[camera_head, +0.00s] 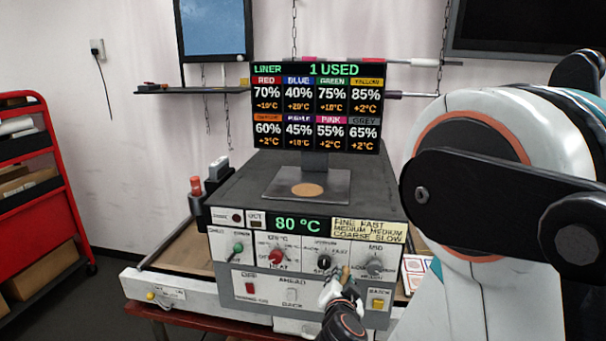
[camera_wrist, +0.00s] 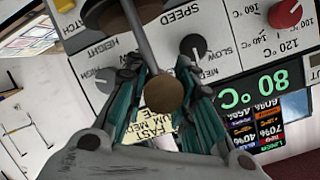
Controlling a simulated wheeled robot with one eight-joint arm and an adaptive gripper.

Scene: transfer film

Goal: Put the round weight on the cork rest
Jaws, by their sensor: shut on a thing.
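My gripper (camera_head: 336,290) is in front of the machine's control panel, below the display. In the wrist view my gripper (camera_wrist: 163,85) has its teal fingers closed around a tan knob (camera_wrist: 161,95) on a grey rod. The rod leads to a dark and brown round piece (camera_wrist: 112,14), apparently the round weight, cut off by the top edge. In the head view the tan top (camera_head: 346,274) shows above my fingers; the rest is hidden. The cork rest (camera_head: 307,190) is a flat tan disc on the grey plate below the monitor. It is bare and apart from my gripper.
The machine (camera_head: 222,283) has protruding knobs and switches close to my gripper. A monitor (camera_head: 317,110) stands just behind the cork rest. A red-topped item (camera_head: 196,186) is left of the machine, and a red cart (camera_head: 40,215) stands at far left.

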